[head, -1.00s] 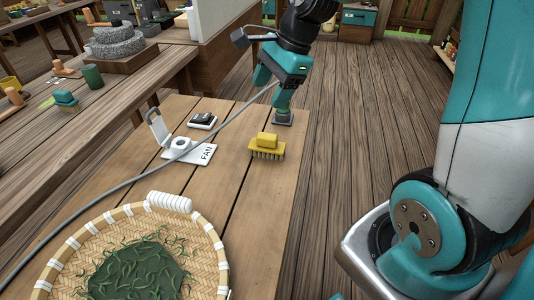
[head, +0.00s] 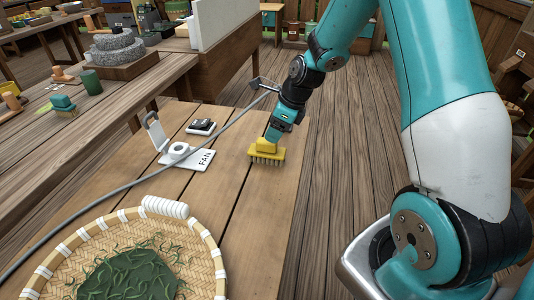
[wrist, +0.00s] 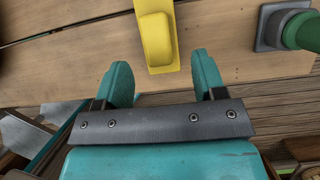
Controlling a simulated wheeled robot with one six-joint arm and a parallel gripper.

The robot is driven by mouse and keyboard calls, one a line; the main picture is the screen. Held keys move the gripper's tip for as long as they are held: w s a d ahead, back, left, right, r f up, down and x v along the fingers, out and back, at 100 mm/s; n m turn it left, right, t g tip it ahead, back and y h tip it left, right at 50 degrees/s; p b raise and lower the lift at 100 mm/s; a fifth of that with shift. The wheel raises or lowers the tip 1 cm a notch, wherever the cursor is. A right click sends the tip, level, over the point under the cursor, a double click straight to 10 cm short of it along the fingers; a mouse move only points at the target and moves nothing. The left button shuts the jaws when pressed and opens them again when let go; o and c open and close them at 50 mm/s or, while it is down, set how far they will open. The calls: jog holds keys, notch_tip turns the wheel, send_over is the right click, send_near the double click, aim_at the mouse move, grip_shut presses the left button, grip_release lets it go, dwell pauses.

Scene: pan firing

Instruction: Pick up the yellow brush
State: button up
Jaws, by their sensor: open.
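The yellow brush (head: 266,154) lies bristles down on the wooden table near its right edge. Its yellow handle (wrist: 158,38) shows at the top of the wrist view. My gripper (wrist: 162,76) is open and empty, with its two teal fingers apart. The handle lies just beyond the fingertips, roughly in line with the gap between them. In the head view my gripper (head: 272,138) is close behind and above the brush, and its fingertips are hard to make out there.
A green-handled tool with a grey base (wrist: 284,28) stands near the brush. Left of it are a white FAN plate (head: 200,160) and a small black switch (head: 201,127). A grey cable (head: 130,184) crosses the table. A woven basket (head: 212,262) with green leaves is in front.

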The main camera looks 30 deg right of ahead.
aim_at(267, 150)
jog(key=x, duration=0.5)
jog(key=shift+a+f, duration=0.25)
jog(key=shift+a, duration=0.05)
jog(key=shift+c, duration=0.5)
jog(key=c, duration=1)
